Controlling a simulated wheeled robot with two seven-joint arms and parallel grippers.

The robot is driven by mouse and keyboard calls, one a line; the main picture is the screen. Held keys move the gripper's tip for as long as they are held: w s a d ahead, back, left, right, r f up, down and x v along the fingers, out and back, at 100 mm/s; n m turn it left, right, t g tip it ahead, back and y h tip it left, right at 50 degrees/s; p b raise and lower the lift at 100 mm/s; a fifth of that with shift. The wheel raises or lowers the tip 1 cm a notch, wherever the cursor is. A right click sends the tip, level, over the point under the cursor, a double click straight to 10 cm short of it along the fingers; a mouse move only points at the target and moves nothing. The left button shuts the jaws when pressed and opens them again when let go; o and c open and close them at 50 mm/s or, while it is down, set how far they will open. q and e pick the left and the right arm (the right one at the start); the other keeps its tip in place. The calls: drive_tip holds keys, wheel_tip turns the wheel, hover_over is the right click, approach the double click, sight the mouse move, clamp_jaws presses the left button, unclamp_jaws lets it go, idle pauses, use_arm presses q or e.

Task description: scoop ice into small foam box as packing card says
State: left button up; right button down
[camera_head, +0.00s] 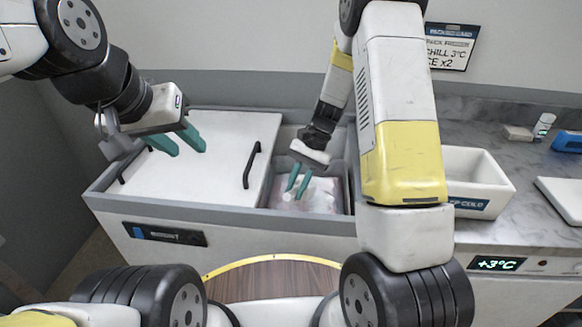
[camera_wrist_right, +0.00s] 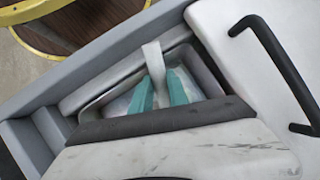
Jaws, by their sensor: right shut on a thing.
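My right gripper (camera_head: 295,190) reaches down into the open right part of the ice chest (camera_head: 225,209). Its teal fingers are shut on a pale handle, likely the scoop's (camera_head: 288,196), which also shows between the fingers in the right wrist view (camera_wrist_right: 154,60). The rest of the scoop cannot be made out clearly. Pale, pinkish contents (camera_head: 322,193) lie in the opening. My left gripper (camera_head: 189,151) is open and empty above the white chest lid (camera_head: 215,165). The white foam box (camera_head: 478,170) stands on the counter at right. The packing card (camera_head: 452,46) on the wall reads "CHILL 3°C" and "ICE x2".
The lid has dark handles (camera_head: 251,165) and covers the chest's left part. A white slab (camera_head: 566,197) lies right of the foam box. A blue item (camera_head: 567,141) and a small bottle (camera_head: 544,125) stand behind. A display (camera_head: 497,264) reads +3°C. My right arm partly hides the counter.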

drive_tip(key=shift+t, duration=0.4)
drive_tip(key=shift+w+d+f, duration=0.6)
drive_tip(key=shift+w+f, duration=0.5)
drive_tip(key=shift+f, duration=0.3)
drive_tip(key=shift+w+d+f, duration=0.55)
drive_tip(key=shift+w+f, duration=0.5)
drive_tip(key=shift+f, duration=0.3)
drive_tip(key=shift+w+d+f, duration=0.6)
drive_tip(key=shift+w+f, duration=0.5)
drive_tip(key=shift+f, duration=0.3)
drive_tip(key=shift+t+h, duration=0.5)
drive_tip(key=shift+s+a+r, duration=0.1)
drive_tip(key=shift+s+r, duration=0.1)
drive_tip(key=shift+r, duration=0.6)
drive_tip(key=shift+s+a+r, duration=0.15)
drive_tip(key=shift+s+r, duration=0.1)
drive_tip(key=shift+r, duration=0.5)
drive_tip(key=shift+s+a+r, duration=0.1)
drive_tip(key=shift+s+r, duration=0.1)
drive_tip(key=shift+r, duration=0.6)
drive_tip(key=s+a+r+t+h, duration=0.1)
drive_tip(key=s+r, duration=0.3)
drive_tip(key=r, duration=1)
drive_tip(key=shift+a+r+n+t, duration=0.35)
drive_tip(key=shift+a+t, duration=0.25)
drive_tip(key=shift+t, duration=0.1)
